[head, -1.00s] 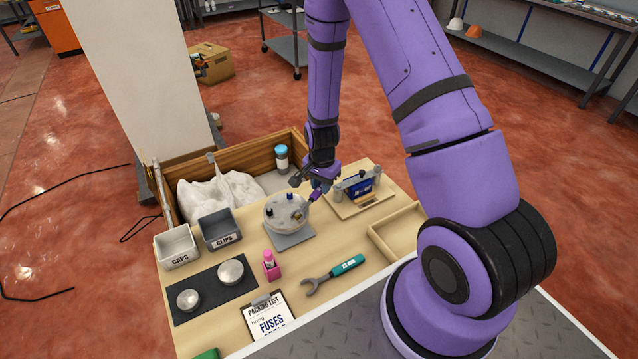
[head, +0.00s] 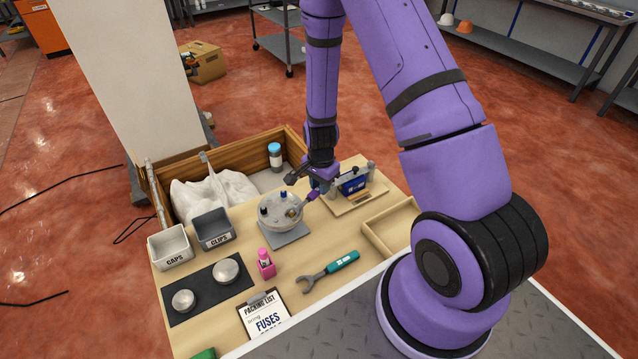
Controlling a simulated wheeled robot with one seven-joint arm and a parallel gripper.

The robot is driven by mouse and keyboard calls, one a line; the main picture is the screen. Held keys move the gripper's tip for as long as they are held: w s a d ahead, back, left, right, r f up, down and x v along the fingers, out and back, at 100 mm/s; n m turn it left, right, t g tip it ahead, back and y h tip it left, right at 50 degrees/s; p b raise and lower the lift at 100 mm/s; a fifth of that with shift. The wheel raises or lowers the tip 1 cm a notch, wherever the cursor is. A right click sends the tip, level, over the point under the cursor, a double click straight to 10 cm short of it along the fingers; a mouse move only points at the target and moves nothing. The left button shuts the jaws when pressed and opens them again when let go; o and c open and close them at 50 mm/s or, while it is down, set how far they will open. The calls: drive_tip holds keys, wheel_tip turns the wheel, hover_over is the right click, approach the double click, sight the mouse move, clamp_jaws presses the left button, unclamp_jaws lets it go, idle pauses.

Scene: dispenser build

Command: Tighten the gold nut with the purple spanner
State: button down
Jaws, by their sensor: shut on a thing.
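My gripper (head: 309,184) is at the end of the purple arm, beside and above a round grey dispenser (head: 275,226) on the bench. It is shut on the purple spanner (head: 313,196), which slants down and left towards the dispenser. The spanner's lower end is at or very near the gold nut (head: 292,212) on the dispenser's right side. The nut is small and partly hidden, so I cannot tell whether the jaw sits around it. The dispenser carries a black knob and a blue knob and stands on a grey plate (head: 287,240).
A teal-handled spanner (head: 343,261) lies in front. A board with a blue block (head: 353,184) and an empty wooden tray (head: 371,238) are at right. Grey CAPS (head: 171,261) and CLIPS (head: 217,243) bins, a pink bottle (head: 266,268) and a dark mat (head: 208,303) are at left.

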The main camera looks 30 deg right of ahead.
drive_tip(key=shift+s+d+m, duration=0.25)
drive_tip(key=shift+s+m, duration=0.55)
drive_tip(key=shift+s, duration=0.15)
drive_tip(key=shift+s+d+m, duration=0.1)
drive_tip(key=shift+s+m, duration=0.85)
drive_tip(key=shift+m, duration=0.15)
drive_tip(key=shift+w+n, duration=0.5)
drive_tip(key=shift+n, duration=0.1)
drive_tip(key=shift+r, duration=2)
